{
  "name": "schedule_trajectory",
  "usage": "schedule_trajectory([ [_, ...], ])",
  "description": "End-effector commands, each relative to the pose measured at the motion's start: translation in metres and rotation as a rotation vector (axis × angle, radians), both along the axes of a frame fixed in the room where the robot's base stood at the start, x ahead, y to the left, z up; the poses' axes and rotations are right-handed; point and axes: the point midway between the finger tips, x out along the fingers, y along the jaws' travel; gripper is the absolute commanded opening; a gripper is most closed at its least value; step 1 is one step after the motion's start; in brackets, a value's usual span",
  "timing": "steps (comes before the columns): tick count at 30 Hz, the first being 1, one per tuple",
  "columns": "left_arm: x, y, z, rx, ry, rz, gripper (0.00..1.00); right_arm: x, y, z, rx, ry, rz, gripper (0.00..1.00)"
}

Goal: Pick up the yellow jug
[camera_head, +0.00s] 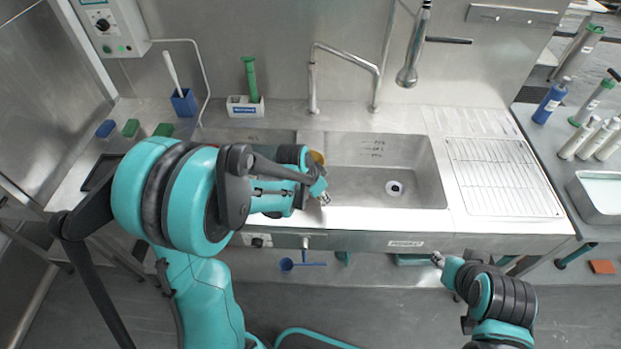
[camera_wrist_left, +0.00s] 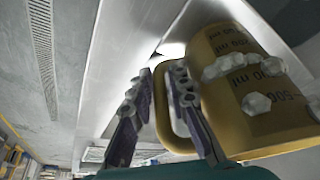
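The yellow jug (camera_wrist_left: 255,95) fills the right of the left wrist view, with dark volume markings and whitish lumps over its side. In the head view only a small part of the jug (camera_head: 317,157) shows behind my left arm, at the sink's left side. My left gripper (camera_wrist_left: 161,72) has its fingers on either side of the jug's handle, one passing through the handle's opening.
The steel sink basin (camera_head: 385,160) lies right of the jug, with a tap (camera_head: 345,65) behind and a ribbed drainboard (camera_head: 505,175) at right. A white holder (camera_head: 245,106) with a green brush and a blue cup (camera_head: 184,103) stand at the back left.

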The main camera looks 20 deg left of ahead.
Motion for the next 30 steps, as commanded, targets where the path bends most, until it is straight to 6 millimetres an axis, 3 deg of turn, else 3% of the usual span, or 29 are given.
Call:
schedule_trajectory([
  [3,0.0,0.0,0.001,0.0,0.0,0.0,0.14,0.0,0.0,0.001,0.0,0.0,0.0,0.34],
  [5,0.0,0.0,0.001,0.0,0.0,0.0,0.0,0.0,0.0,0.001,0.0,0.0,0.0,0.34],
  [19,0.0,0.0,0.006,0.0,0.0,0.0,0.0,0.0,0.0,0.003,0.0,0.0,0.0,0.34],
  [23,0.0,0.0,0.021,0.0,0.0,0.0,0.0,0.0,0.0,0.01,0.0,0.0,0.0,0.34],
  [27,-0.001,0.0,0.049,0.0,0.0,0.0,0.0,0.0,0.0,0.023,0.0,0.0,0.0,0.34],
  [30,-0.002,-0.026,0.059,0.001,0.0,-0.007,0.0,0.0,0.0,0.028,0.0,0.0,0.0,0.34],
])
